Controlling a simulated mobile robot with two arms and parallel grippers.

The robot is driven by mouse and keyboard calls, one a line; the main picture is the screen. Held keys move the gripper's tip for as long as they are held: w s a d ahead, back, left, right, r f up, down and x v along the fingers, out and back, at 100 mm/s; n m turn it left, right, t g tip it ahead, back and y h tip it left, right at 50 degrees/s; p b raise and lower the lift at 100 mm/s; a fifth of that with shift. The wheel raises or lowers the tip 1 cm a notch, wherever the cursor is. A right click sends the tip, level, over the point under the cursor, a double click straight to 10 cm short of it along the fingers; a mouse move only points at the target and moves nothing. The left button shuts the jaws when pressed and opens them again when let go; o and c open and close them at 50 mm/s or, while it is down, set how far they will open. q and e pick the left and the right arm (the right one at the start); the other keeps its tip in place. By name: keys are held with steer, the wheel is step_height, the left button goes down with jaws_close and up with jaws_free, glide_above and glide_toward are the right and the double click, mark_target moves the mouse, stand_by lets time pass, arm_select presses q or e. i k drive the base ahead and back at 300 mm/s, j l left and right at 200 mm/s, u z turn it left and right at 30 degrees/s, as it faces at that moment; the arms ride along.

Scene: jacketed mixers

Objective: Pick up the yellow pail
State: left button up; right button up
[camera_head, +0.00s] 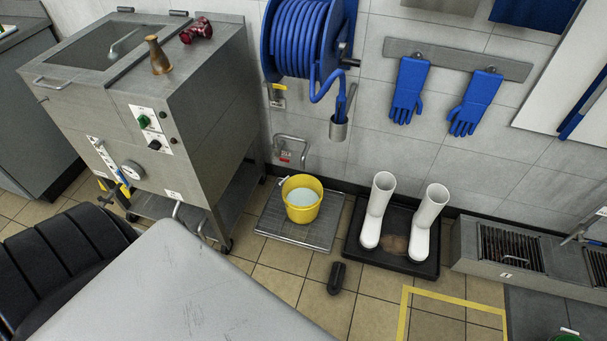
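The yellow pail (303,213) stands upright on a metal grate (328,238) on the floor by the tiled wall. Its open top shows something pale blue inside, perhaps liquid. A handle is hard to make out at this size. The pail is not hidden by anything. Neither of my grippers shows in the head view, and nothing touches the pail.
A steel mixer (150,110) stands left of the pail. White boots (377,210) stand in a black tray (436,262) to its right. A blue hose reel (298,40) hangs above. A grey slab (170,290) fills the lower left foreground. A dark object (337,278) lies on the floor.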

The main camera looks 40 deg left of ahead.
mark_target(302, 195)
steer(key=u, duration=1.1)
